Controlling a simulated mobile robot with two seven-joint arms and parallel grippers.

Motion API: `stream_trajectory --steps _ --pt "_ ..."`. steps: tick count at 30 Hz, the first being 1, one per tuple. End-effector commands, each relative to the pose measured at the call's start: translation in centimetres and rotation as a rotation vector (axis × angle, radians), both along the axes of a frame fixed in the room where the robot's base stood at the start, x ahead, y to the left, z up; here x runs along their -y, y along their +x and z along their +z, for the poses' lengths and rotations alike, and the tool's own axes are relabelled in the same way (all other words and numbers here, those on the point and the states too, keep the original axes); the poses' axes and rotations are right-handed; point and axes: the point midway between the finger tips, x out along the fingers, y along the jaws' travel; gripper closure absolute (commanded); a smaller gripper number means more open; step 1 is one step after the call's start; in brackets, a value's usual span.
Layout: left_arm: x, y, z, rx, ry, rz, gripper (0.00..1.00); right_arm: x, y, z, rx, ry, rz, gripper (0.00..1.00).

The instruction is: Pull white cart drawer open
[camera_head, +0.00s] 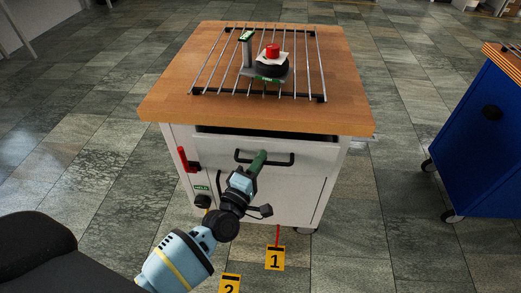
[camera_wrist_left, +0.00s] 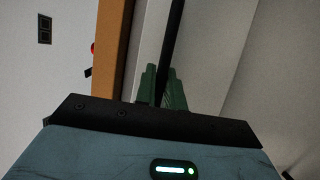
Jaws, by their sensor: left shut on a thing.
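The white cart (camera_head: 285,205) has a wooden top, and its drawer front (camera_head: 315,153) faces me. A dark gap (camera_head: 265,134) shows between the drawer's upper edge and the top, so the drawer looks slightly open. A black bar handle (camera_head: 280,162) crosses the drawer front. My left gripper (camera_head: 258,163) reaches it from below with its green fingers. In the left wrist view, the green fingers (camera_wrist_left: 163,88) are shut around the dark handle bar (camera_wrist_left: 173,45). My right gripper is in neither view.
The wooden top (camera_head: 170,105) carries a metal rack with a grey device, a black round part and a red knob. A red lever (camera_head: 184,160) is at the cart's left. A blue cart (camera_head: 485,140) stands right. Numbered yellow tags (camera_head: 275,258) are low in front.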

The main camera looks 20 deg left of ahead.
Motion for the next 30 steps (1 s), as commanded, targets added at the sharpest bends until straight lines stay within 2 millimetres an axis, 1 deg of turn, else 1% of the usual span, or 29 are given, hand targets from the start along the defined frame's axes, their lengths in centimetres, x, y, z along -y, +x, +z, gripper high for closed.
stream_trajectory --steps 1,5,6,8,12,18,21,24,27,30 --pt "0.4 -1.4 0.1 -0.004 -0.002 -0.001 1.00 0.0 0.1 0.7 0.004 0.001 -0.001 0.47" --pt "1.5 -5.3 0.2 -0.006 -0.004 -0.002 1.00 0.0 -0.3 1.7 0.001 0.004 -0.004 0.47" --pt "1.9 -6.6 0.2 -0.005 -0.003 -0.001 1.00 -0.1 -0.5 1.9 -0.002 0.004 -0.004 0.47" --pt "2.5 -8.7 0.2 -0.006 -0.004 -0.001 1.00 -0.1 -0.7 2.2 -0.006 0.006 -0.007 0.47" --pt "3.9 -13.4 0.1 -0.005 -0.003 -0.001 1.00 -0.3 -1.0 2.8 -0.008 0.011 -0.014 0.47" --pt "5.6 -19.4 0.0 -0.005 -0.002 -0.001 1.00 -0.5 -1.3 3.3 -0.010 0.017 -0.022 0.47" --pt "6.2 -21.7 0.0 -0.004 -0.001 -0.001 1.00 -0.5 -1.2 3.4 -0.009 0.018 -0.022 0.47" --pt "6.8 -23.6 0.0 -0.003 -0.002 0.000 1.00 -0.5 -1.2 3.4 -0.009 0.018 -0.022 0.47" --pt "7.2 -25.0 0.0 -0.003 0.000 -0.001 1.00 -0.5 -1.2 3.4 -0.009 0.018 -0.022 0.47" --pt "7.4 -25.9 0.0 -0.002 0.000 -0.001 1.00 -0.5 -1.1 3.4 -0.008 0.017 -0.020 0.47"
